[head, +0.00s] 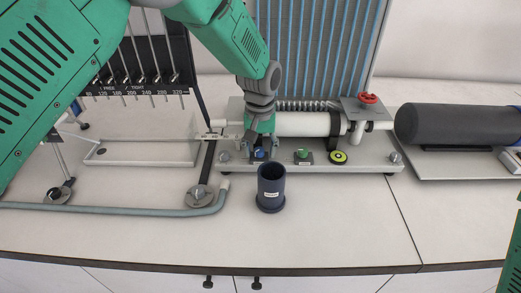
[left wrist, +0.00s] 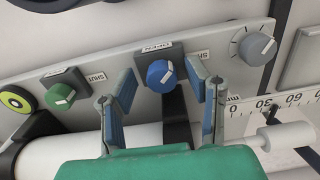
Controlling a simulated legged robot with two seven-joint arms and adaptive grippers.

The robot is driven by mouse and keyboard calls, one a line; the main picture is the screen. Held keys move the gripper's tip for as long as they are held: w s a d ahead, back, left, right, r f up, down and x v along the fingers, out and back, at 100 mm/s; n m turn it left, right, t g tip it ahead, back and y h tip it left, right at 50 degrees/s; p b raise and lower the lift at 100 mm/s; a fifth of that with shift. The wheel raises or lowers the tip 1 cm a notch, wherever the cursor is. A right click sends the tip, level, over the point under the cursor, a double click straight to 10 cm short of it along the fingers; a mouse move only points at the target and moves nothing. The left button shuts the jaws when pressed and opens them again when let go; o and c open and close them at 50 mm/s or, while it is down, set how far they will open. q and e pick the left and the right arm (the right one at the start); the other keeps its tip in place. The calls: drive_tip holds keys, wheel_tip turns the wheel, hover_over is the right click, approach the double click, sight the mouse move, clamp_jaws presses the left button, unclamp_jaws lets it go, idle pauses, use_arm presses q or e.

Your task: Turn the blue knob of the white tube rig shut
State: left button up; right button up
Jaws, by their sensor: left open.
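The blue knob (left wrist: 161,75) is on the front of the white tube rig's base (head: 225,168), with a label reading OPEN behind it in the left wrist view. In the head view the blue knob (head: 260,153) is mostly covered by my gripper. My left gripper (left wrist: 162,84) is open, its two fingers standing on either side of the knob, apart from it. In the head view the left gripper (head: 260,146) points down over the knob. My right gripper is not in view.
A green knob (head: 302,154), a yellow-and-black dial (head: 338,157) and a grey knob (head: 395,157) sit along the same base. A dark cup (head: 271,188) stands in front of it. A red valve wheel (head: 367,98) is above, and a dark cylinder (head: 455,124) lies at the right.

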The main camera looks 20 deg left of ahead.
sight(261, 149)
use_arm(q)
wheel_tip(261, 149, up, 12)
drive_tip(key=shift+f, duration=0.15)
drive_tip(key=shift+w, duration=0.1)
